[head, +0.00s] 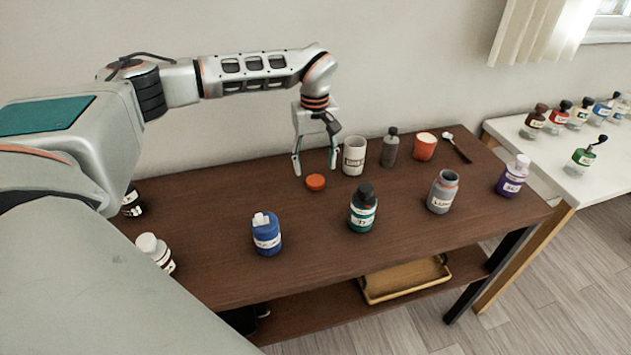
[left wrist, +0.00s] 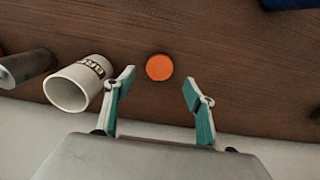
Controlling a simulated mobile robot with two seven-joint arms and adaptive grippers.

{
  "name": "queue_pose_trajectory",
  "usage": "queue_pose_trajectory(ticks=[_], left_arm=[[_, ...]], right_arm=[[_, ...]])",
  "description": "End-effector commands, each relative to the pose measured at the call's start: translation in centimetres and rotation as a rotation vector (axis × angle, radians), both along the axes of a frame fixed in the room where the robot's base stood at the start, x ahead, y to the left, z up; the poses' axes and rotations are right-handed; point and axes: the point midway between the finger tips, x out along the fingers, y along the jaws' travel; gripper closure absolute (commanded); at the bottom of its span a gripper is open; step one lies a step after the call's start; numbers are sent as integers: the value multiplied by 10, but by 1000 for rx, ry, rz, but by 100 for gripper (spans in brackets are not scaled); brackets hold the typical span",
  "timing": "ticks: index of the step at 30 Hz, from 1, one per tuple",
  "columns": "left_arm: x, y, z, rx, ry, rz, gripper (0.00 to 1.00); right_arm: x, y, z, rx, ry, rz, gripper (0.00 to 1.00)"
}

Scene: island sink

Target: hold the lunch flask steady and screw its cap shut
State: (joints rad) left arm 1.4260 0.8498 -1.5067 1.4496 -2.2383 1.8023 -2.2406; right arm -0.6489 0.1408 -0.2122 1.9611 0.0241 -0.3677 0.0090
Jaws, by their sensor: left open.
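The orange-red cap (head: 316,182) lies loose on the brown table near the wall; it also shows in the left wrist view (left wrist: 159,67). A grey flask (head: 441,197) with a reddish rim and no cap stands upright farther right; its label seems to begin with "Lu", and it is likely the lunch flask. My left gripper (head: 315,166) is open and empty above the cap. In the left wrist view its fingers (left wrist: 160,84) are apart, with the cap centred just beyond them. My right gripper is not in view.
A white mug (head: 354,157) stands close to the right of my left gripper. A grey bottle (head: 390,150) and an orange cup (head: 424,146) stand beyond it. Blue (head: 267,238), green (head: 362,214) and purple (head: 513,180) bottles line the front.

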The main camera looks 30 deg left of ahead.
Motion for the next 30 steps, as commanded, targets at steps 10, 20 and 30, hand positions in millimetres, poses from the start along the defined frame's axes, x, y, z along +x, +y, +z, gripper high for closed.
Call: queue_pose_trajectory(ticks=[10,20,30], left_arm=[[-1,-2,-46,1,2,0,45],[0,-2,-47,1,1,0,45],[0,-2,-47,1,1,0,74]], right_arm=[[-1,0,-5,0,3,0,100],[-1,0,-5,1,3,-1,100],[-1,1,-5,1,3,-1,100]])
